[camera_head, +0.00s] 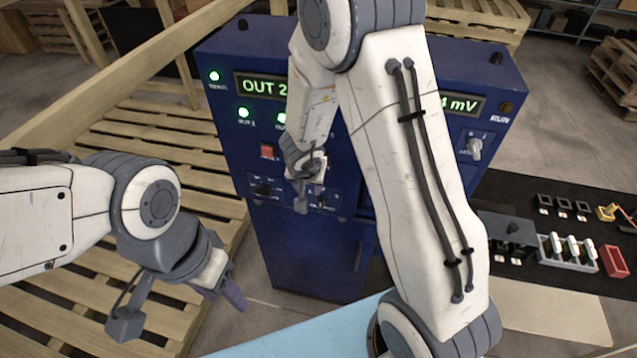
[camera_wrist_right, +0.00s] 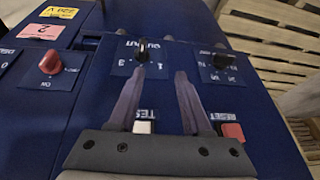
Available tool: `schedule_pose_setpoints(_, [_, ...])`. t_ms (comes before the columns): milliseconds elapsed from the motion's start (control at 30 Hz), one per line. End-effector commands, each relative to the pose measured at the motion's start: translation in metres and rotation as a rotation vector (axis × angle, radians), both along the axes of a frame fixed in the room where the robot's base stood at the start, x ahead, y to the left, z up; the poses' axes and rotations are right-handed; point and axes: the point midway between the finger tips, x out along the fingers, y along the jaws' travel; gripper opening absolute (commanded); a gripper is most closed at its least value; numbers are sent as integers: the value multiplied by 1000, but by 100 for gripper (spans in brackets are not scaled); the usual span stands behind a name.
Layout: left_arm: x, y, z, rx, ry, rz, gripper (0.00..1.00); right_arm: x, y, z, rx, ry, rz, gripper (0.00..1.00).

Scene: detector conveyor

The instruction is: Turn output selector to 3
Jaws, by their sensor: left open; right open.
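The output selector (camera_wrist_right: 143,50) is a black knob under an upside-down OUTPUT label with 1 and 3 readable, in the right wrist view. In the head view, the right gripper largely covers this part of the blue cabinet. My right gripper (camera_wrist_right: 155,78) is open and empty; its left fingertip in the wrist view is close to the selector, and contact cannot be told. The display (camera_head: 262,87) reads OUT 2. My left gripper (camera_head: 180,306) is open and empty, left of the cabinet and away from the panel.
A second black knob (camera_wrist_right: 220,58), a white TEST button (camera_wrist_right: 143,127), a red RESET button (camera_wrist_right: 232,130) and a red knob (camera_wrist_right: 50,62) surround the right gripper. Wooden pallets (camera_head: 150,150) lie left. A black mat (camera_head: 540,200) with small parts lies right.

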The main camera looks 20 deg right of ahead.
Motion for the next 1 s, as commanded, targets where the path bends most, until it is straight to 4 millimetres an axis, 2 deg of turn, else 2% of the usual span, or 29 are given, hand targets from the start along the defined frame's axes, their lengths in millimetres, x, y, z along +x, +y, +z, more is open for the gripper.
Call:
schedule_pose_setpoints(33, [0, 0, 7, 0, 0, 0, 50, -2, -12, -1, -22, 19, -40, 49])
schedule_pose_setpoints(133, [0, 0, 6, 1, 1, 0, 50, -4, -25, -11, -48, 39, -78, 49])
schedule_pose_setpoints(633, [0, 0, -42, 1, 1, 6, 50, 21, -42, -90, -51, 40, -80, 49])
schedule_pose_setpoints(800, [0, 0, -47, 1, 2, 8, 50, 27, -46, -102, -50, 39, -80, 49])
schedule_pose_setpoints(1000, [0, 0, -48, 0, 1, 8, 50, 29, -47, -104, -50, 38, -79, 49])
